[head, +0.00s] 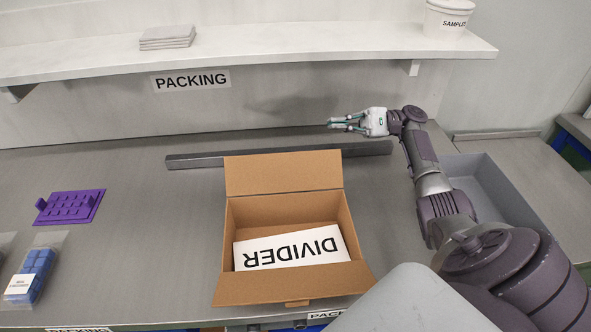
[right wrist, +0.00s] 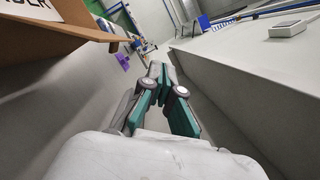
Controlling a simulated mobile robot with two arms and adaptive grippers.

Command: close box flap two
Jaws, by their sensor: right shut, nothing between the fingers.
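A brown cardboard box (head: 287,215) stands open on the packing table, with a white sheet marked DIVIDER (head: 292,248) inside. Its back flap (head: 284,172) stands up and leans back. Its front flap (head: 295,285) is folded outward toward the table's front edge. My right gripper (head: 332,125) is shut and empty, behind and above the box's back right, pointing left. In the right wrist view its fingers (right wrist: 160,82) meet, and part of the cardboard (right wrist: 60,35) shows at upper left. My left gripper is out of the head view.
A grey metal bar (head: 200,160) lies behind the box. A purple rack (head: 70,206) and a bag of blue items (head: 35,275) lie at left. A grey bin (head: 490,185) sits at right. The shelf (head: 240,62) overhangs the back. The table between rack and box is clear.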

